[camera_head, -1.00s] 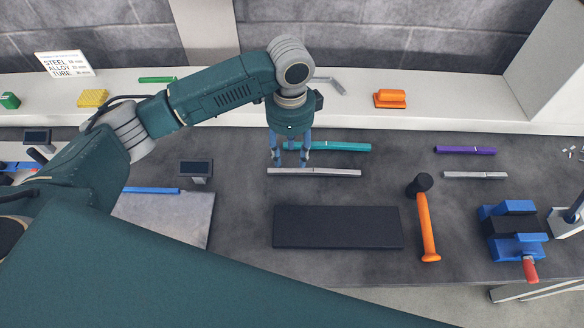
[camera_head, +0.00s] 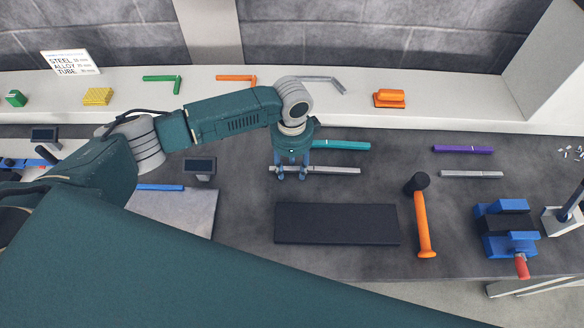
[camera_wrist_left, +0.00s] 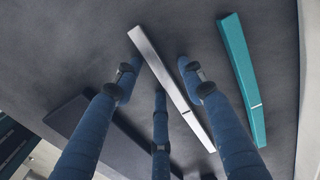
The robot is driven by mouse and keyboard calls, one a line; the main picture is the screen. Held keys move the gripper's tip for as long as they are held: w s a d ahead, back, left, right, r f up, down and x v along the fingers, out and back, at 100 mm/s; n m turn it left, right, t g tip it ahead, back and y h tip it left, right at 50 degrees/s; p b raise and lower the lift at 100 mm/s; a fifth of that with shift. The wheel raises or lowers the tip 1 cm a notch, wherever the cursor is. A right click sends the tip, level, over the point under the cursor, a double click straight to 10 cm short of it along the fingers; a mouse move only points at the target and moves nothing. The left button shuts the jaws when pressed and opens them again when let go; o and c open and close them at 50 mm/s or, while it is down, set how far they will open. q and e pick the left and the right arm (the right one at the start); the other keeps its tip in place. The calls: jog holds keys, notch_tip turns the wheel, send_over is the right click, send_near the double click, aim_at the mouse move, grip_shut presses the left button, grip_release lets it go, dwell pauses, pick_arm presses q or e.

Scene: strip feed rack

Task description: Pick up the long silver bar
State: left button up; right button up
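The long silver bar (camera_head: 335,170) lies on the dark grey bench, in front of the teal bar (camera_head: 343,145). My left gripper (camera_head: 291,177) is over the left part of the silver bar, pointing down. In the left wrist view the silver bar (camera_wrist_left: 172,82) passes between the spread blue fingers of my left gripper (camera_wrist_left: 158,68), with gaps at the sides. The gripper is open; I cannot tell whether any finger touches the bar. A shorter silver bar (camera_head: 472,174) lies farther right. My right gripper is not in view.
A black pad (camera_head: 337,224) lies in front of the bar. An orange-handled hammer (camera_head: 423,222) and a blue vise (camera_head: 508,230) are to the right. A purple bar (camera_head: 463,149) lies behind the short silver bar. A white ledge (camera_head: 450,112) runs along the back.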

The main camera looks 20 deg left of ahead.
pick_arm(q)
grip_shut()
jog(key=shift+r, duration=0.1)
